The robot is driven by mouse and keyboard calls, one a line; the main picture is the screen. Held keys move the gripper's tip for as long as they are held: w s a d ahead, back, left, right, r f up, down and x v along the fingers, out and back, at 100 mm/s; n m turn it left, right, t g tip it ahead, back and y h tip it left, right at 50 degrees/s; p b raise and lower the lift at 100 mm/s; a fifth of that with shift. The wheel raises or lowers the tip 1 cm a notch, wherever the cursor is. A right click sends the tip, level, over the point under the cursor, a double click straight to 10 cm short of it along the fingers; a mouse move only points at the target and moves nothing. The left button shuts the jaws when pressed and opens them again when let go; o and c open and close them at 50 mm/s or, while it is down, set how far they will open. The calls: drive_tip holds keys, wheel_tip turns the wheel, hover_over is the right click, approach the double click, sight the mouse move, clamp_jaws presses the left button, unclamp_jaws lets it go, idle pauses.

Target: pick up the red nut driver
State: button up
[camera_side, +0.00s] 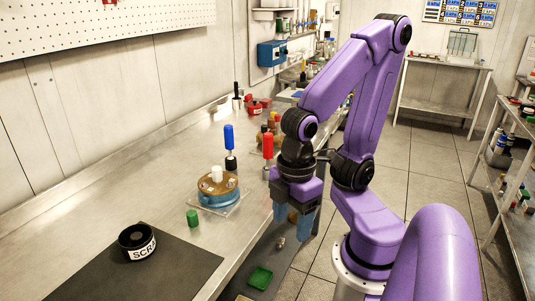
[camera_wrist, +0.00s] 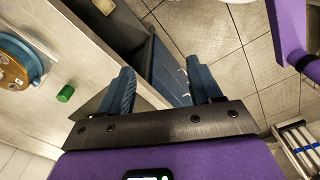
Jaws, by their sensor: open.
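The red nut driver (camera_side: 268,146) stands upright on the metal bench in the side view, handle up, just left of my wrist. Its lower end is partly hidden by my gripper's body. It does not show in the wrist view. My gripper (camera_side: 292,222) points down beside the bench's front edge, to the right of and lower in the picture than the red handle. In the wrist view my gripper (camera_wrist: 161,85) has its two blue fingers wide apart with nothing between them.
A blue-handled driver (camera_side: 229,140) stands left of the red one. A blue round fixture with a brown top (camera_side: 217,187), a green cap (camera_side: 192,218) and a black scrap bin (camera_side: 137,242) are nearer. Green-block clutter (camera_side: 260,278) lies below the bench edge.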

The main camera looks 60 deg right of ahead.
drive_tip(key=w+d+r+n+t, duration=0.1)
drive_tip(key=w+d+r+n, duration=0.2)
drive_tip(key=w, duration=0.7)
drive_tip(key=n+t+h, duration=0.1)
drive_tip(key=n+h, duration=0.3)
drive_tip(key=n, duration=0.4)
approach(267, 137)
drive_tip(key=x, duration=0.9)
drive_tip(key=shift+d+x, duration=0.15)
drive_tip(key=shift+x, duration=1.2)
drive_tip(key=shift+d+x, duration=0.2)
drive_tip(key=shift+x, duration=1.15)
drive_tip(key=shift+r, duration=0.1)
drive_tip(key=c, duration=1)
